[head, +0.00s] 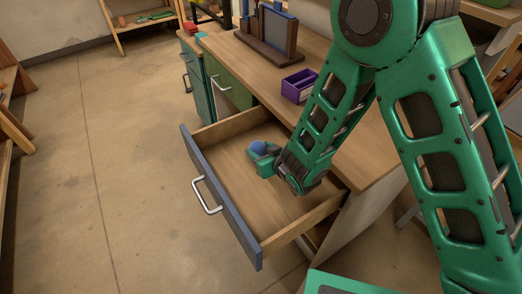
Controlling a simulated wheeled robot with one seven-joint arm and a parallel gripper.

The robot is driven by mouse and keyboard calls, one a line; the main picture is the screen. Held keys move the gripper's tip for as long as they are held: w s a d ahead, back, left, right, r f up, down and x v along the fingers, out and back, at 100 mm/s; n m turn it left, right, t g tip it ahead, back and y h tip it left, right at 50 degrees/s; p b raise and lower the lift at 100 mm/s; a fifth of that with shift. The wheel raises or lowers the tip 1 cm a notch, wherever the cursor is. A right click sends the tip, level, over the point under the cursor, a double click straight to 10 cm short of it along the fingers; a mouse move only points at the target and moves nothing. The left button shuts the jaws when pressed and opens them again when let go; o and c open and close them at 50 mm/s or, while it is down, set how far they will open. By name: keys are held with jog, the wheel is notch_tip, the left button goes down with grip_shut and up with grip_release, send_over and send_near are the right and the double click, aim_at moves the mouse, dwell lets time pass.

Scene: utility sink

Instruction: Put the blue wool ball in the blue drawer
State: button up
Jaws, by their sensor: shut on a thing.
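The blue wool ball (257,147) shows at the tip of my gripper (262,152), which is shut on it. My gripper's body and arm come in from the upper right and hide part of the drawer. The blue drawer (217,196) is pulled out from the desk, with a blue front and a silver handle. The ball and gripper are over the inside of the open drawer; how high above its floor I cannot tell. The visible drawer floor is empty.
The wooden desk top (345,145) lies behind and right of the drawer. A purple box (298,86) sits on it near the edge. A green drawer (230,83) is beside the blue one, closer to the back. Bare floor lies to the left.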

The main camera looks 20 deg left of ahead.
jog(key=shift+f, duration=0.2)
jog(key=o, duration=1)
jog(key=shift+r, duration=0.1)
jog(key=v, duration=0.7)
jog(key=shift+d+r, duration=0.1)
jog(key=shift+d, duration=0.15)
